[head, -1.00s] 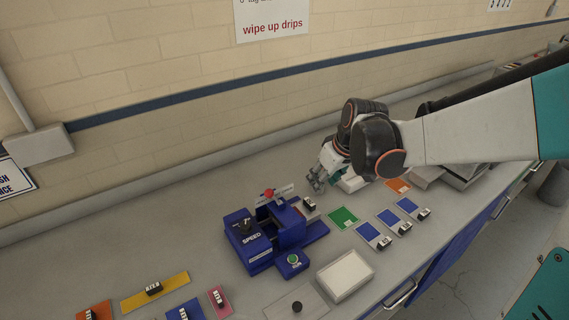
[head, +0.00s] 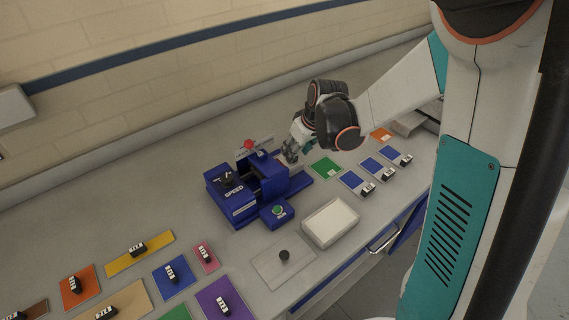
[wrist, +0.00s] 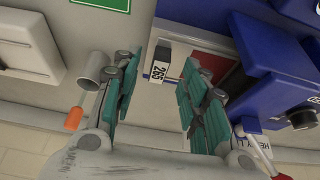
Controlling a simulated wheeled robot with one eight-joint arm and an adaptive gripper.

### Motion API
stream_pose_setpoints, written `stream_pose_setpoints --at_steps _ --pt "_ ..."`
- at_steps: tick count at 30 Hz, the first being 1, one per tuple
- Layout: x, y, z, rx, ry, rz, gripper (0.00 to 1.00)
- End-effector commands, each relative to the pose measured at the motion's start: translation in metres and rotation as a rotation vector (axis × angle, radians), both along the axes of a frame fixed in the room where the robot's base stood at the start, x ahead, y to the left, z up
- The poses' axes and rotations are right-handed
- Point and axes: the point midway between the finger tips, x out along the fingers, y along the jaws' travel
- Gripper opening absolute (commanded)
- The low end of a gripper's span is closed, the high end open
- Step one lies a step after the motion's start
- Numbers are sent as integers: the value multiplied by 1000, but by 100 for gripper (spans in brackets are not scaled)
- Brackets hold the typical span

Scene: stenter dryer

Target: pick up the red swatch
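The red swatch (wrist: 210,65) shows in the wrist view as a red patch, partly hidden by the right finger and the blue machine. A small black block with a white number label (wrist: 159,70) sits at its left end. My gripper (wrist: 160,80) is open, its teal-padded fingers on either side of the block with gaps showing. In the head view my gripper (head: 291,153) points down at the right side of the blue dryer (head: 240,205) and hides the swatch there.
A green swatch (head: 326,168) and several blue swatches (head: 371,166) lie to the right of the dryer. A white box (head: 330,222) stands in front. More coloured swatches with black blocks, such as a yellow one (head: 139,246), lie at lower left.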

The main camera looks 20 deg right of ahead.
Motion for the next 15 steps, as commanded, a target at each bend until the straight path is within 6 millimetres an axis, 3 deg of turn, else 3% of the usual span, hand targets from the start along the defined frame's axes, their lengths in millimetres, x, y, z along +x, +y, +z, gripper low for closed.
stream_pose_setpoints --at_steps 3,11,15 --pt "6 3 -18 0 0 1 40" --pt "7 3 -21 0 0 0 40" --pt "8 3 -20 0 0 0 11"
